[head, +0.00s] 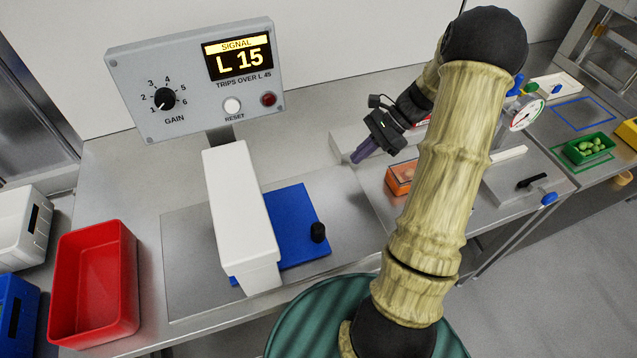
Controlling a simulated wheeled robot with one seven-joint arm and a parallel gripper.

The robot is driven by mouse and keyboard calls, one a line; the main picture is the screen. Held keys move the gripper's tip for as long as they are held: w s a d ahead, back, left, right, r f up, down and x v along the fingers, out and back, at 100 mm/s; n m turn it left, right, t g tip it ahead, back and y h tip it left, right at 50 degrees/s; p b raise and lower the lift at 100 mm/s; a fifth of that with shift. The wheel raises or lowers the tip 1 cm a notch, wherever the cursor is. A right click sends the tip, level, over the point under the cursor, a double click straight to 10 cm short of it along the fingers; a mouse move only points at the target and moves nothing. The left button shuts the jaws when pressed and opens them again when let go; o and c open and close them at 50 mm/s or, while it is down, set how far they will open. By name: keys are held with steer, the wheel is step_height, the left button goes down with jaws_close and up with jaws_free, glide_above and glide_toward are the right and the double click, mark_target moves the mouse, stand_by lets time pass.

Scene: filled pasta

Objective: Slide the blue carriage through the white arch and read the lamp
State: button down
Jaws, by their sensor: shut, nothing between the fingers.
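The blue carriage (298,221) is a flat blue plate with a black knob (318,232) at its right front. It lies partly under the white arch (238,210), with most of it showing on the right and a small blue edge at the arch's lower left. The grey signal box (195,82) behind reads "L 15" on its display (239,55), above "TRIPS OVER L 45". Its red lamp (268,99) looks dark. The gain dial (165,99) and white reset button (232,105) are beside it. My gripper (360,154) is shut and empty, above and right of the carriage, apart from it.
A red bin (95,285) stands left of the arch, with white and blue bins at the far left. An orange container (400,178), a round gauge (524,115) and a green tray (590,148) are to the right. Bare metal lies right of the carriage.

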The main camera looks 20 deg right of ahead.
mark_target(307, 193)
steer(key=p+x, duration=0.1)
steer(key=x, duration=0.8)
steer(key=shift+a+f, duration=0.15)
steer(key=shift+a, duration=0.15)
steer(key=a, duration=0.3)
steer(key=shift+a+f+p, duration=0.1)
steer(key=shift+a+p, duration=0.15)
steer(key=shift+p, duration=0.1)
steer(key=shift+a, duration=0.35)
